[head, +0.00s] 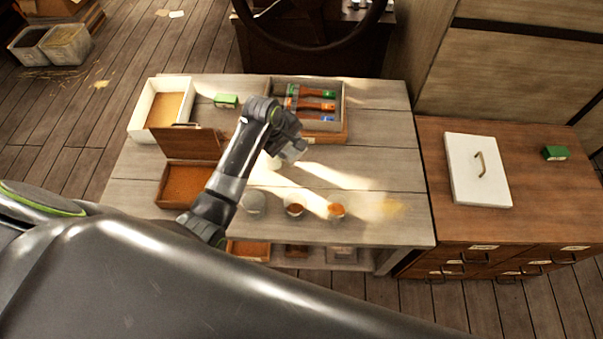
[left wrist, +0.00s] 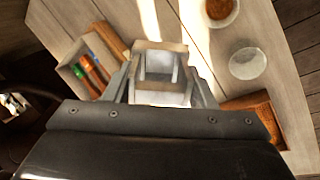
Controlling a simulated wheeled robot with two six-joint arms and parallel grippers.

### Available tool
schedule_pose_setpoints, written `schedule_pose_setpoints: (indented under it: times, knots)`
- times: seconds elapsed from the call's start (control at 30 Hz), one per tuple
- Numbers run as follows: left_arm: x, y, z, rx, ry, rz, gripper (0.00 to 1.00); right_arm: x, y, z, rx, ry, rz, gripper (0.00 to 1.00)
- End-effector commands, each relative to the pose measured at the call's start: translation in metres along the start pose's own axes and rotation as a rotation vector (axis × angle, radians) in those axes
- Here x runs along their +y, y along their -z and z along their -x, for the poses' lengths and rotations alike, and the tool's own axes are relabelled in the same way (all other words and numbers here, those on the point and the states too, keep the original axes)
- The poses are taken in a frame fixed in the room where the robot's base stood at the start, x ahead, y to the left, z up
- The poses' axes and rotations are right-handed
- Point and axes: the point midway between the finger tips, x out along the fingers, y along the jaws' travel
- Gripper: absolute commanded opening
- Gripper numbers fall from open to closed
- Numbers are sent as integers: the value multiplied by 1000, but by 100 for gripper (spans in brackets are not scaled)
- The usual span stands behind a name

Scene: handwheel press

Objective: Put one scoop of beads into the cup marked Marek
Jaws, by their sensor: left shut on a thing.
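My left gripper (head: 291,152) is above the middle of the table, shut on a pale, square-sided thing (left wrist: 158,68). It may be a scoop; its contents cannot be made out. Three small round cups stand in a row near the table's front. The left cup (head: 253,204) looks empty and clear, as it does in the left wrist view (left wrist: 246,63). The middle cup (head: 294,210) and right cup (head: 336,211) hold orange-brown stuff. No name is readable on them. An open wooden box (head: 184,184) with orange-brown contents is partly behind my left arm. My right gripper is out of view.
A white box (head: 137,118) with tan contents stands at the back left, near a green block (head: 226,101). A tray (head: 336,125) of coloured-handled tools is at the back. A handwheel (head: 310,46) stands behind. A cabinet with a white lid (head: 480,185) is right. The table's right side is clear.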

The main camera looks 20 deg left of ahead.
Motion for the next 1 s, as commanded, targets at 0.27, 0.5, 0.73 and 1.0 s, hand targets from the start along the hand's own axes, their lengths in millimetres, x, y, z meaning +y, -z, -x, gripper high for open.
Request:
schedule_pose_setpoints:
  times: [0.27,0.5,0.73,1.0]
  knots:
    - [-31,-45,-70,-16,127,-37,28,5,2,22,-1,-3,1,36]
    - [-40,-63,-86,-22,172,-78,28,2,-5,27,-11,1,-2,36]
    - [-27,-64,-73,-18,263,-80,28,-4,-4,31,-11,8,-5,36]
    - [-18,-63,-63,-14,352,-80,28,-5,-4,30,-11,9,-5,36]
